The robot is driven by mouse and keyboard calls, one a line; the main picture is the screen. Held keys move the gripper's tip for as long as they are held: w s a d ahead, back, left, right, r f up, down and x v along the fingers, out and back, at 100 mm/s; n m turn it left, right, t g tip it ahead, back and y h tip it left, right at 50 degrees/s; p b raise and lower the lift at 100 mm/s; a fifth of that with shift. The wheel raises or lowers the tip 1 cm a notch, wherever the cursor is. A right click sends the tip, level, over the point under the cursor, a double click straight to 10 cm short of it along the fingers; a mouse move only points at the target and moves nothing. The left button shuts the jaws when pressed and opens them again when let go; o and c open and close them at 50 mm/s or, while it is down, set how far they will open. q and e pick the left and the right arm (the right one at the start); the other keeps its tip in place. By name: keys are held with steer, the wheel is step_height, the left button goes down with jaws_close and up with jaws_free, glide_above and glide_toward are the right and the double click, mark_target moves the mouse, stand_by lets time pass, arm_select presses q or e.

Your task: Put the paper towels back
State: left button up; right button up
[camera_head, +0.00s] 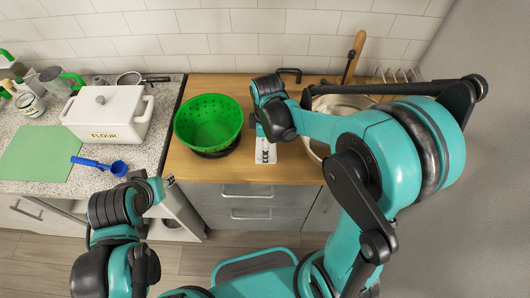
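I cannot make out any paper towels for certain in the head view. My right arm reaches over the wooden counter, and its gripper (265,153) points down just right of the green colander. A small white thing with dark marks (262,190) shows at and below this gripper near the counter's front edge; I cannot tell what it is or whether it is held. My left gripper (168,183) is low at the left, in front of the counter edge. Its fingers are too small to read.
A green colander (208,122) stands on the wooden counter (200,173). A sink (318,148) lies partly behind my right arm. The stone counter at left holds a white flour box (108,112), a blue scoop (100,164), a green mat (38,153) and a tin (30,104).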

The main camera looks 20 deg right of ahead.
step_height(320, 180, down, 5)
steer(key=shift+r+b, duration=0.1)
steer(key=shift+b, duration=0.55)
steer(key=o, duration=1.2)
steer(key=shift+c, duration=0.2)
